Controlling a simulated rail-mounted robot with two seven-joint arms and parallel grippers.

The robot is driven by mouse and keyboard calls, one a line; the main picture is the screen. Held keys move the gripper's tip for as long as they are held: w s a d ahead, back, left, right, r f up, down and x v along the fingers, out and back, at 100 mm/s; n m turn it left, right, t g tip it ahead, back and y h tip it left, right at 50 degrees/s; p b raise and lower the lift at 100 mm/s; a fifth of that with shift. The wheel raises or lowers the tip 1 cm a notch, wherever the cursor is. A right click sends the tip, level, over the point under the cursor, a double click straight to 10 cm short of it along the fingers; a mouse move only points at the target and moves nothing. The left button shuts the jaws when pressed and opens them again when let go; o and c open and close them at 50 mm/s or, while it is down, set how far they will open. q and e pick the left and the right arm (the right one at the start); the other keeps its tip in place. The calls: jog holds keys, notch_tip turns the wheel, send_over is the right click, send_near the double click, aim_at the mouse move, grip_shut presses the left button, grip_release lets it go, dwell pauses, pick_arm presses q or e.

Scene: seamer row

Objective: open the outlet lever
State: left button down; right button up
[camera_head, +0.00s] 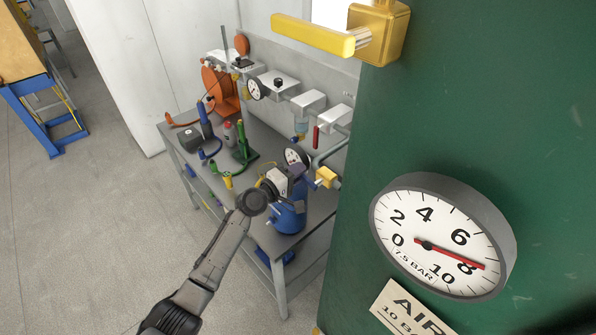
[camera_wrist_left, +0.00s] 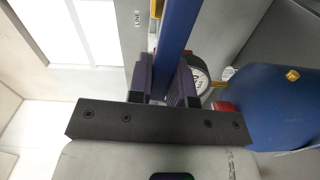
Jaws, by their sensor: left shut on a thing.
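My left gripper (camera_head: 279,180) is at the bench, just above and beside a blue tank (camera_head: 290,215). In the left wrist view its two dark fingers (camera_wrist_left: 166,88) are shut on a blue bar (camera_wrist_left: 181,28), which looks like a lever handle. The bar runs up out of that view; its pivot is hidden. The blue tank (camera_wrist_left: 285,105) also shows at the right there, with a small brass fitting. A small white-faced gauge (camera_head: 295,156) stands behind the gripper and shows in the wrist view (camera_wrist_left: 199,77). My right gripper is not in view.
A green panel (camera_head: 450,100) with a large gauge (camera_head: 440,238) reading near 8 and a yellow lever (camera_head: 315,35) fills the right foreground. The grey bench (camera_head: 218,180) holds a green stand (camera_head: 242,145) and an orange reel (camera_head: 219,88).

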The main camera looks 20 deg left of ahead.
pick_arm(q)
jog(key=shift+f, duration=0.15)
dwell(0.4)
jog(key=c, duration=1)
grip_release()
jog(key=shift+c, duration=0.2)
jog(key=v, duration=1.4)
jog(key=shift+w, duration=0.1)
